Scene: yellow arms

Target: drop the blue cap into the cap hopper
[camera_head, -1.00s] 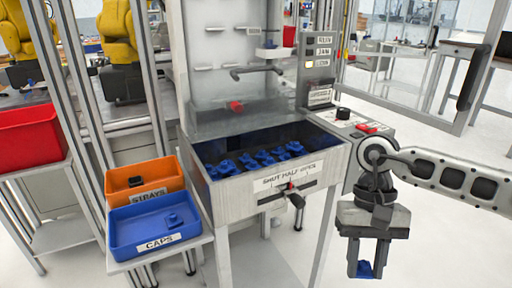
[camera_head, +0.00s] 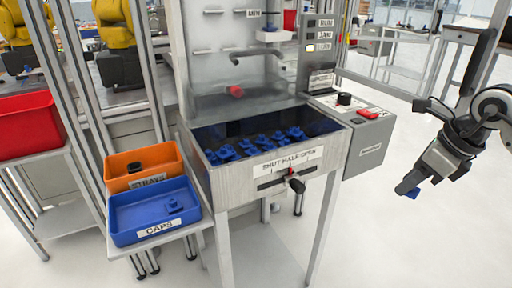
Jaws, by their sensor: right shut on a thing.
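The blue cap (camera_head: 413,194) shows only as a small bit of blue at the fingertips of my right gripper (camera_head: 407,187). That gripper is shut on it, off to the right of the machine and tilted down to the left, with the floor behind. The cap hopper (camera_head: 222,187) is an open-topped metal box at centre, with several blue caps (camera_head: 262,143) inside. Its front has a slide lever (camera_head: 296,185) and a label reading SHUT, HALF, OPEN. My left gripper is not in view.
A blue CAPS tray (camera_head: 122,220) holding one blue piece and an orange STRAYS tray (camera_head: 118,166) stand left of the hopper. A control panel (camera_head: 362,140) with a red switch adjoins its right side. A red bin (camera_head: 28,125) is far left.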

